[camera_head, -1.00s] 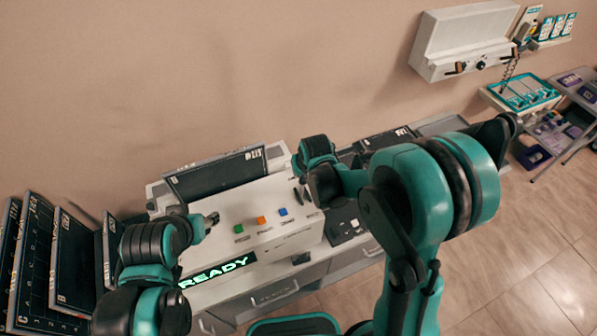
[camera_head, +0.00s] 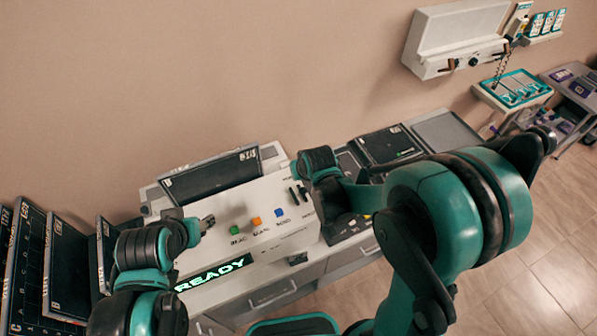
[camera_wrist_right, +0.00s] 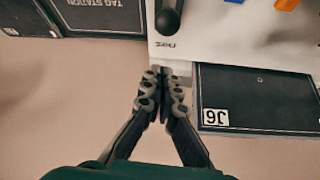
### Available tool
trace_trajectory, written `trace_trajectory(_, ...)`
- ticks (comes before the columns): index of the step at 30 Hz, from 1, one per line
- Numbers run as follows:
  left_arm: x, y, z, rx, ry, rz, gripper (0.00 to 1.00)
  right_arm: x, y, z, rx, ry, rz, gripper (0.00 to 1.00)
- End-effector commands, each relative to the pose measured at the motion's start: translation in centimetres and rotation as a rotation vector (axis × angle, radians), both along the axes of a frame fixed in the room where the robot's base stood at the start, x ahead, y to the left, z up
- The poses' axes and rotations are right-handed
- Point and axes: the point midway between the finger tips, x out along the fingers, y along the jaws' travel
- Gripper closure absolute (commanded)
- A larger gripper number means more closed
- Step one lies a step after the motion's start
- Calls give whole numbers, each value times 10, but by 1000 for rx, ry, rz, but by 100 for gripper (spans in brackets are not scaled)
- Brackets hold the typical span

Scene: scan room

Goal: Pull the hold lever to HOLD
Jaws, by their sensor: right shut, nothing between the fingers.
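The white console (camera_head: 265,238) shows a green READY display (camera_head: 213,273). A dark lever (camera_wrist_right: 168,17) with a rounded end stands near the console's edge in the right wrist view, beside a small label too small to read surely. In the head view, two thin dark upright shapes (camera_head: 298,194) mark this end of the console; I cannot tell which is the lever. My right gripper (camera_wrist_right: 162,74) is shut and empty, its tips just short of the lever with a small gap in the picture. My left gripper (camera_head: 208,222) hovers by the console's left end; its fingers are too small to judge.
Green (camera_head: 235,230), orange (camera_head: 257,221) and blue (camera_head: 279,212) buttons line the console top. A dark board (camera_wrist_right: 258,98) lies behind it. A tray marked TAG STATION (camera_wrist_right: 98,17) is beside it. Dark panels (camera_head: 68,270) stand at left; a white wall unit (camera_head: 455,40) hangs above.

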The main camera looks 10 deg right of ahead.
Motion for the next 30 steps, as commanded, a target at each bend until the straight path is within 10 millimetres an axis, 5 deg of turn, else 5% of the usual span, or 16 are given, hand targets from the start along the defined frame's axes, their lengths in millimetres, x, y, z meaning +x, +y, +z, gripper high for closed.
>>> trace_trajectory(10, 0, 0, 0, 0, 0, 0, 50, -7, -1, 11, 0, 0, 0, 100)
trace_trajectory(30, 0, 0, 0, 0, 0, 0, 50, -61, -12, 96, 0, 0, 0, 100)
